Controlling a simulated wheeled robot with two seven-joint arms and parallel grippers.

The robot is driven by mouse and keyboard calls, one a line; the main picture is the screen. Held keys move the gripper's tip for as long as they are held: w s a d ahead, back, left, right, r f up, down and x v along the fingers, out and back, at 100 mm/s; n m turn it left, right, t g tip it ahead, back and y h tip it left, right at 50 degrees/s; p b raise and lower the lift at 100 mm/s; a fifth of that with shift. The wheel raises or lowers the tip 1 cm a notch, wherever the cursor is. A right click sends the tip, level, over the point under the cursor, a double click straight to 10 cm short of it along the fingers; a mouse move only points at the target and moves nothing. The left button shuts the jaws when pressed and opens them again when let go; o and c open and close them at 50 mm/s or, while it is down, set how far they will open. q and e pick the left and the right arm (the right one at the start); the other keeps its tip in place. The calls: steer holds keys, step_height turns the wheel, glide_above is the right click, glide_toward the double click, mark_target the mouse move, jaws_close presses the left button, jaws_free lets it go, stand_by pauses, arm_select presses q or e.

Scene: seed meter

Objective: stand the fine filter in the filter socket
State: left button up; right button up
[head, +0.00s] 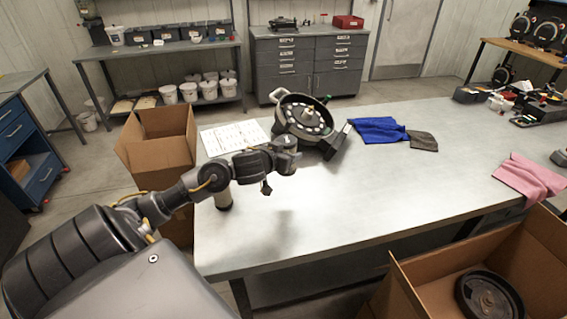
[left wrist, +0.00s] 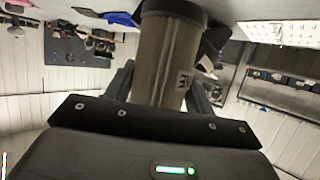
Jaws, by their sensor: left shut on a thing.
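My left gripper (head: 283,160) is over the left part of the grey table, just in front of the seed meter (head: 303,117). In the head view the cylinder is small and partly covered by the gripper. I cannot make out the filter socket. My right gripper is not in view.
Another short cylinder (head: 222,199) stands on the table (head: 330,215) below my left arm. A printed sheet (head: 234,137) lies left of the seed meter, a blue cloth (head: 378,130) right of it. Cardboard boxes (head: 158,153) flank the table. The table's middle is clear.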

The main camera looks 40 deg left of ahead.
arm_select(q)
steer(key=w+a+f, duration=0.2)
steer(key=f, duration=0.1)
steer(key=w+a+f+p, duration=0.1)
steer(key=w+a+f, duration=0.1)
steer(key=a+f, duration=0.1)
steer(key=w+a+f+p, duration=0.1)
steer(key=w+a+f, duration=0.1)
steer(key=a+f, duration=0.1)
steer(key=shift+f, duration=1.15)
steer(key=shift+f, duration=0.2)
steer(key=o, duration=1)
